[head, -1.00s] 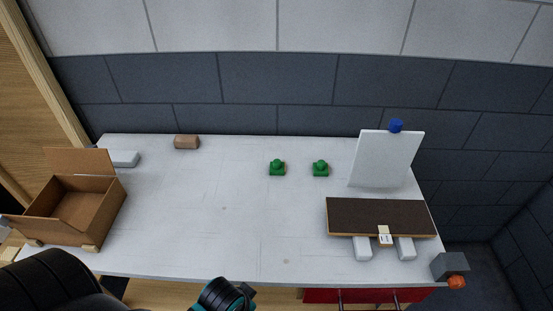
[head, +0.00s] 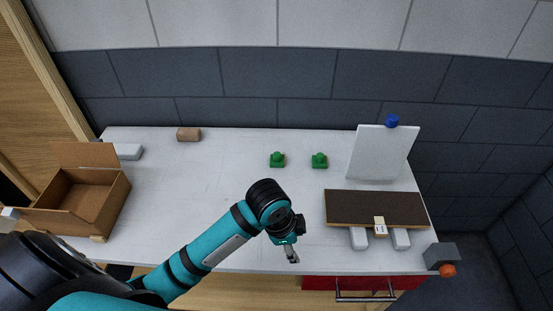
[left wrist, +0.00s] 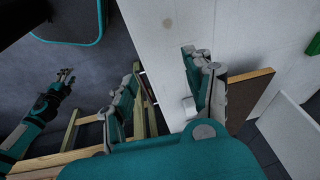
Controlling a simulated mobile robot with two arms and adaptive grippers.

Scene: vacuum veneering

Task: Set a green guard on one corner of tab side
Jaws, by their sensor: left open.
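Two green guards stand on the white table, a left one (head: 277,161) and a right one (head: 319,161). A dark brown board (head: 372,208) with a pale edge lies to their right, on two light blocks. A small pale tab (head: 380,227) shows at its near edge. My left gripper (head: 291,254) is over the table's front edge, left of the board and apart from it. In the left wrist view its fingers (left wrist: 165,90) are wide apart and empty; part of the board (left wrist: 247,97) shows beyond. My right gripper (left wrist: 66,76) shows small there, its jaws unclear.
A white upright panel (head: 379,154) with a blue piece on top stands behind the board. An open cardboard box (head: 75,199) is at the left. A brown block (head: 188,134) lies at the back. The table's middle is clear.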

